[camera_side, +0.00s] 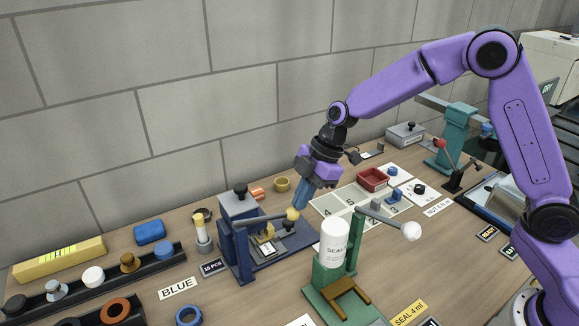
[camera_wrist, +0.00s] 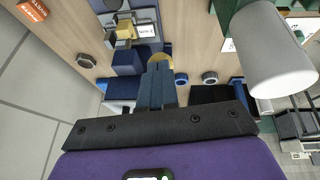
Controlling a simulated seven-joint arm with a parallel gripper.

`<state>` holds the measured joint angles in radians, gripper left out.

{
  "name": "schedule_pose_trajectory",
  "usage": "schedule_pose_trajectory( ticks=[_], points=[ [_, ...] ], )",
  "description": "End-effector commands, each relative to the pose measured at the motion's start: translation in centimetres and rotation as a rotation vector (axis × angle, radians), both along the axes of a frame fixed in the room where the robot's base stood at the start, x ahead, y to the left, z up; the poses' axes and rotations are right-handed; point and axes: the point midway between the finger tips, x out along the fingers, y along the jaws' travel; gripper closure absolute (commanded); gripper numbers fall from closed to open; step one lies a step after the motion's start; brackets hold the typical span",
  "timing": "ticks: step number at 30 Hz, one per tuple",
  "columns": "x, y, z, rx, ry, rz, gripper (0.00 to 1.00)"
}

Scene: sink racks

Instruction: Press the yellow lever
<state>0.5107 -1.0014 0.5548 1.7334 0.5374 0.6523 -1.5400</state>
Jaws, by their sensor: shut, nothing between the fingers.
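The yellow lever is a dark arm with a yellow ball knob (camera_side: 293,214), reaching out to the right from a blue press stand (camera_side: 238,250). My gripper (camera_side: 299,204) is shut and empty, pointing down, with its blue fingertips right by the knob. In the wrist view the shut fingers (camera_wrist: 157,85) partly cover the yellow knob (camera_wrist: 160,58), which shows just beyond their tips. I cannot tell whether the fingertips touch the knob.
A green stand holds a white SEAL bottle (camera_side: 333,245) and a lever with a white knob (camera_side: 411,231), close on the right. A black rail (camera_side: 105,277) with several coloured pieces lies at the left. A red tray (camera_side: 373,179) stands behind, on numbered squares.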

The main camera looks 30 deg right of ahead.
Motion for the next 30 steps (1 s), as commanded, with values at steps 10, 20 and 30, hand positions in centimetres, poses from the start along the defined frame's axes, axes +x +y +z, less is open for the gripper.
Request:
schedule_pose_trajectory(
  ticks=[10,20,30],
  points=[
    [-0.1,-0.1,-0.5,-0.006,0.004,0.001,1.00],
    [-0.3,-0.2,1.1,-0.004,0.003,0.003,1.00],
    [-0.8,-3.7,6.5,0.000,-0.003,-0.003,1.00]
  ],
)
